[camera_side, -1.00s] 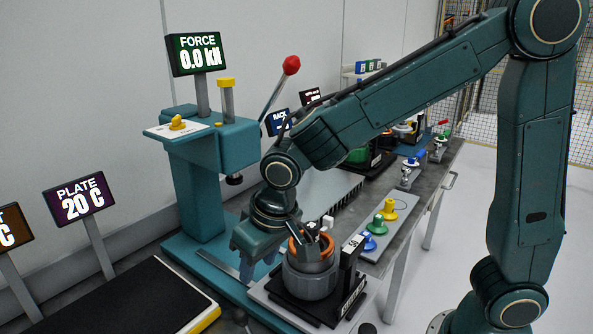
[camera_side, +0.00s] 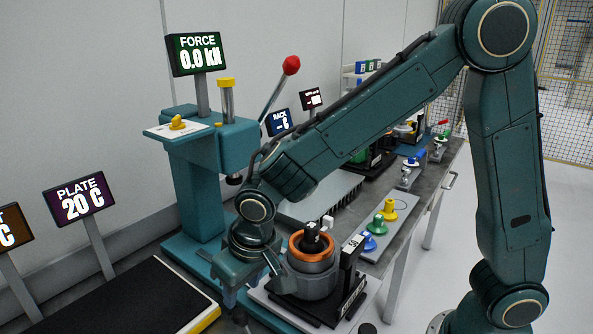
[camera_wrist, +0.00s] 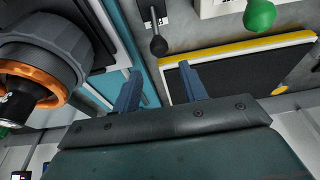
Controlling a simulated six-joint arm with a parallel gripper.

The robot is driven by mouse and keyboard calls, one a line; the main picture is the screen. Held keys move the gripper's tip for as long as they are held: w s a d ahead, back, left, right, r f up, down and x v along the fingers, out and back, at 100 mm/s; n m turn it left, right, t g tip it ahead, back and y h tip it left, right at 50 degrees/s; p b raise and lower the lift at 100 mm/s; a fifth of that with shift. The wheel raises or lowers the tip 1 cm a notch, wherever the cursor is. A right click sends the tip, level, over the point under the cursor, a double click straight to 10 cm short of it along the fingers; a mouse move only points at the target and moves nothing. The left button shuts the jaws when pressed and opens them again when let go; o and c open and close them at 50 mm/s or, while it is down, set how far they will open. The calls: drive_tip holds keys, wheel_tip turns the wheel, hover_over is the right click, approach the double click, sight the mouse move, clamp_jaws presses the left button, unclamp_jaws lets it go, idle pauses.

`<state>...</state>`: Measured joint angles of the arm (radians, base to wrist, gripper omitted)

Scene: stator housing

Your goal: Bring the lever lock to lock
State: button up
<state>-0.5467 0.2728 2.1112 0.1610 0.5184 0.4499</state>
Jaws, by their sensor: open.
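The lever is not clearly visible in the side view.
The dark heating plate (camera_side: 130,303) with a yellow edge lies to the left. The teal press (camera_side: 196,180) with a red-knobbed lever (camera_side: 291,66) stands behind. A black labelled post (camera_side: 351,262) stands right of the housing. A green knob (camera_wrist: 260,15) shows in the wrist view.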

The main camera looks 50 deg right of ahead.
sight(238, 310)
drive_tip(key=shift+x, duration=3.6)
drive_tip(key=shift+f, duration=0.25)
